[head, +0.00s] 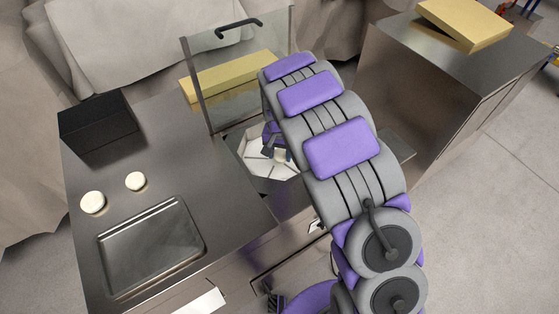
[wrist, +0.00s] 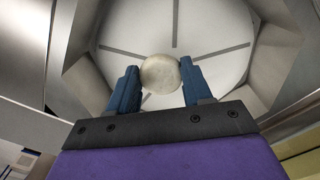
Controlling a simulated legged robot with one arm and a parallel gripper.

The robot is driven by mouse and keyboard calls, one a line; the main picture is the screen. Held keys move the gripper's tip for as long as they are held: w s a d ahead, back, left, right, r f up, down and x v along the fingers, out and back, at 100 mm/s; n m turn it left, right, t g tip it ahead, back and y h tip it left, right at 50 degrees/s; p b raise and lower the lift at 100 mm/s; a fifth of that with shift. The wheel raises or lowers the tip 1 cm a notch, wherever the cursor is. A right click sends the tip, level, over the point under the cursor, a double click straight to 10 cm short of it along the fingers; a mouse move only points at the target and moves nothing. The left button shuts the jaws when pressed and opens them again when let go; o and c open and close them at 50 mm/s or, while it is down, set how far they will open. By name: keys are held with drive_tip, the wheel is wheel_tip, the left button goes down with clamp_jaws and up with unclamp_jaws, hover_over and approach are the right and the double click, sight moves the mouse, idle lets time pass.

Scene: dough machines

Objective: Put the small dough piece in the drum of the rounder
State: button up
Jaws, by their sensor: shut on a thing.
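My gripper (wrist: 160,80) is shut on a small, round, pale dough piece (wrist: 160,73), held between its two blue fingertips. The rounder's drum (wrist: 210,25) lies beyond the dough in the wrist view, with a pale floor, dark radial slots and angled metal walls. In the head view the drum (head: 252,168) is a pale faceted bowl sunk in the metal top. My gripper (head: 273,143) points down into its opening, and my arm hides the drum's right side. I cannot tell whether the dough touches the drum floor.
A clear guard (head: 238,68) with a black handle stands upright behind the drum. Left on the counter are two pale dough pieces (head: 93,203) (head: 135,181), a metal tray (head: 151,248) and a black box (head: 97,124). A metal cabinet (head: 435,85) stands at right.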

sight(280, 167)
drive_tip(key=shift+d+f, duration=0.4)
drive_tip(key=shift+f, duration=0.3)
wheel_tip(280, 167, down, 3)
drive_tip(key=shift+r+b, duration=0.1)
drive_tip(key=shift+b, duration=0.2)
drive_tip(key=shift+a, duration=0.3)
drive_tip(key=o, duration=1)
drive_tip(key=shift+d, duration=0.3)
